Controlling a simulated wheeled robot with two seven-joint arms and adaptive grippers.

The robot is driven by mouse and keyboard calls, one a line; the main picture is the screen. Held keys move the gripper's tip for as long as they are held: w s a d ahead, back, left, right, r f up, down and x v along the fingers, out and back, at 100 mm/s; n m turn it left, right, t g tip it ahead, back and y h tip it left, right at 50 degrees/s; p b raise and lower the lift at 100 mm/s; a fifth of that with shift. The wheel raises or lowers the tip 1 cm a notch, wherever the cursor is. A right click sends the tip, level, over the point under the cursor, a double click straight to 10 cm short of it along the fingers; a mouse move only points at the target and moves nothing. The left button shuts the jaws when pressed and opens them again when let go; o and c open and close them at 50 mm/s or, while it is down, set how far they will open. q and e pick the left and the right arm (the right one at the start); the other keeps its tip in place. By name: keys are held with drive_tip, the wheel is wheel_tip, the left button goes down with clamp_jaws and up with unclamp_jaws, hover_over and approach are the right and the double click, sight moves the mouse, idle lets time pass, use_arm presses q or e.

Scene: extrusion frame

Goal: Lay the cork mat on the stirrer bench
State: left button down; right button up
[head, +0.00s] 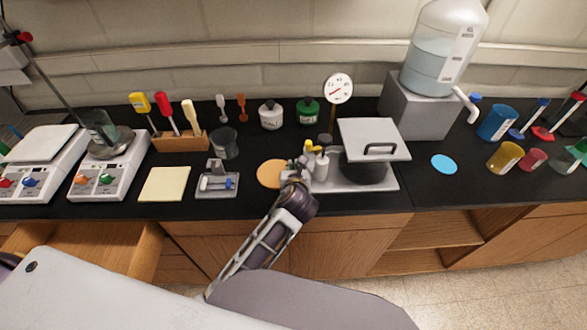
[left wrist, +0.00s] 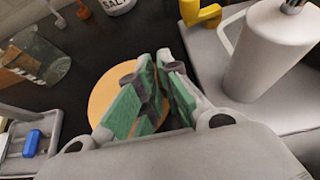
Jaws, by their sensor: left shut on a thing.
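The cork mat (head: 270,173) is a round, flat tan disc at the middle of the black bench (head: 255,203). My left gripper (head: 297,174) is at the mat's right side in the head view, shut on it. In the left wrist view the green-padded fingers (left wrist: 158,88) are close together and cover the middle and right of the mat (left wrist: 103,98). The exact grip is hidden by the fingers. I cannot tell whether the mat touches the bench. My right gripper is not in view.
A small grey tray (head: 217,190), a pale yellow square (head: 165,184) and a beaker (head: 224,143) are to the left. A blue disc (head: 444,164) lies right.

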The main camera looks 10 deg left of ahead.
use_arm(q)
drive_tip(key=c, duration=1.6)
unclamp_jaws()
drive_tip(key=shift+v, duration=0.8)
drive_tip(key=v, duration=1)
drive_tip(key=shift+s+r, duration=0.2)
